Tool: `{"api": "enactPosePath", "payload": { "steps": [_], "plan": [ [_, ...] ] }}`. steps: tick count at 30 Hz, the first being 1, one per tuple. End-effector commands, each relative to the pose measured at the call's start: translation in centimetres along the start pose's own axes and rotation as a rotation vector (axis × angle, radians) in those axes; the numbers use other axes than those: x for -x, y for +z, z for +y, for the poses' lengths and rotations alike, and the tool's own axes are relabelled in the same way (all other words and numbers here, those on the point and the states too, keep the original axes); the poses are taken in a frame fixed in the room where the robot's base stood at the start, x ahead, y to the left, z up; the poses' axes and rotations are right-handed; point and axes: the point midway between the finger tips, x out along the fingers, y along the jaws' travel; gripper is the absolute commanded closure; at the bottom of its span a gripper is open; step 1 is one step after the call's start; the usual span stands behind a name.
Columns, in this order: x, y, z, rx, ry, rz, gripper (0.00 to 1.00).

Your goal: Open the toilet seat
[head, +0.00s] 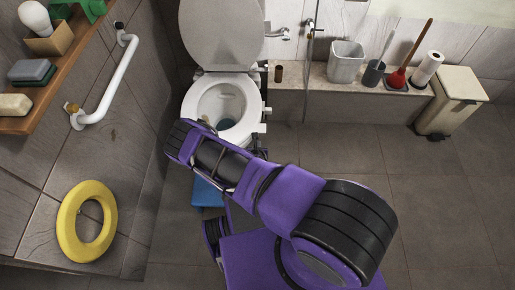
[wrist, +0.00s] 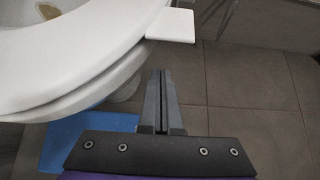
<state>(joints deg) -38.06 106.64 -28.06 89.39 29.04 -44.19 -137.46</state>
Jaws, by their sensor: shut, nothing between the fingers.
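The toilet's lid (head: 221,34) stands upright at the back. The white toilet seat (head: 243,92) lies down on the bowl in the head view. In the wrist view the seat (wrist: 80,62) fills the upper left, with the bowl rim just under it. A flat white tab (wrist: 172,26) sticks out from the seat's edge. My gripper (wrist: 160,75) is shut and empty, its fingertips below the tab in the picture and apart from it, just right of the seat's outer edge. In the head view my arm hides the bowl's front and the fingertips.
A blue object (head: 206,192) lies on the floor by the toilet's front. A white grab bar (head: 110,83) and a yellow ring (head: 86,221) are at left. A ledge holds a bin (head: 346,62) and brushes; a pedal bin (head: 451,101) stands right. The tiled floor at right is clear.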

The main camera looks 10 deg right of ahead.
Motion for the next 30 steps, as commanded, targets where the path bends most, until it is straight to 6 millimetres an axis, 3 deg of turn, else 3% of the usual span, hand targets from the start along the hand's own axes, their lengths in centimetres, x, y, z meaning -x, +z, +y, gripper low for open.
{"api": "enactPosePath", "payload": {
  "steps": [5,15,30],
  "plan": [
    [-3.2,-0.1,-0.1,-0.003,0.000,-0.001,1.00],
    [-1.0,2.8,0.0,-0.002,0.000,-0.001,1.00],
    [-0.6,3.2,0.1,-0.001,0.002,0.000,1.00]
  ]
}}
